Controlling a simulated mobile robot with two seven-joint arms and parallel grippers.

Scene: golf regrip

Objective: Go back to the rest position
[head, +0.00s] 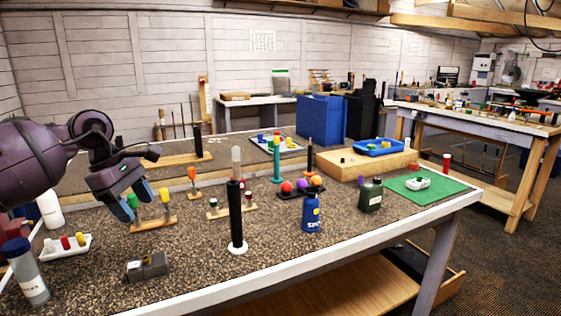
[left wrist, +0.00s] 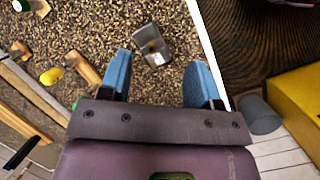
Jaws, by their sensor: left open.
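My left gripper (head: 128,207) is on the left side of the head view, above the speckled bench top (head: 190,245), with its blue fingers pointing down. It is open with nothing between its fingers. In the left wrist view my left gripper (left wrist: 158,78) shows its two blue fingers spread wide. A grey metal block (head: 148,266) lies on the bench in front of the gripper. The block also shows in the left wrist view (left wrist: 154,48), beyond the gap between the fingertips. My right gripper is in neither view.
A wooden stand with green and yellow pegs (head: 154,223) is close beside the left gripper. A tall black cylinder on a white base (head: 236,215) stands mid-bench. A clear bottle with a blue cap (head: 27,275) and a white tray (head: 66,247) are at left. Bench is bare around the grey block.

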